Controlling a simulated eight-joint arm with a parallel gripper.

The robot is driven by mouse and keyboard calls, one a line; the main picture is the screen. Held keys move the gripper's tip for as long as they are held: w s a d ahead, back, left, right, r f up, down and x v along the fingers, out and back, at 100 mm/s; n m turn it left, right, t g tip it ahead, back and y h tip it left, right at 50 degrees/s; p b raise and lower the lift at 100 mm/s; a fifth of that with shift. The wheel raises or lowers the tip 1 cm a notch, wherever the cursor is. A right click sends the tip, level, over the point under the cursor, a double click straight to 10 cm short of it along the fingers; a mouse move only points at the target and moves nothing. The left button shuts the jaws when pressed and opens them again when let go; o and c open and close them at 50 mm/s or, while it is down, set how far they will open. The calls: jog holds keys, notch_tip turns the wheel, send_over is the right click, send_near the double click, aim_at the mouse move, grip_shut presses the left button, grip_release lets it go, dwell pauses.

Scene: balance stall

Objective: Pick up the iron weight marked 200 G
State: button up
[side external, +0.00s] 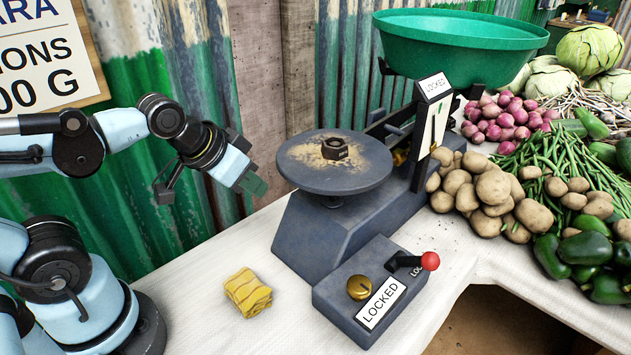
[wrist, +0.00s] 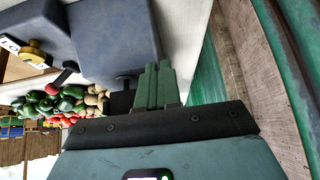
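A small dark hexagonal iron weight (side external: 335,149) sits on the round dark pan (side external: 300,173) of the balance, in the side view. It has a hollow in its top; I cannot read its marking. My gripper (side external: 254,185) is to the left of the pan, apart from it and lower than the weight, pointing right and downward. In the wrist view its two green fingertips (wrist: 155,86) lie close together with nothing visible between them, so it looks shut and empty. The weight does not show in the wrist view.
The balance body (side external: 325,235) and a lock box (side external: 372,285) with a red-knobbed lever stand on the white counter. A yellow wrapped block (side external: 248,292) lies front left. A green basin (side external: 460,42) tops the far side. Vegetables crowd the right; a corrugated wall stands behind.

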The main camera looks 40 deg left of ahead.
jog(key=o, duration=1.2)
jog(key=w+a+r+m+y, duration=0.1)
jog(key=w+a+r+m, duration=0.3)
jog(key=r, duration=0.6)
notch_tip(320, 180, up, 9)
jog(key=n+g+h, duration=0.1)
jog(key=n+g, duration=0.2)
jog(key=g, duration=0.4)
send_over(335, 142)
jog(key=shift+f, duration=5.65)
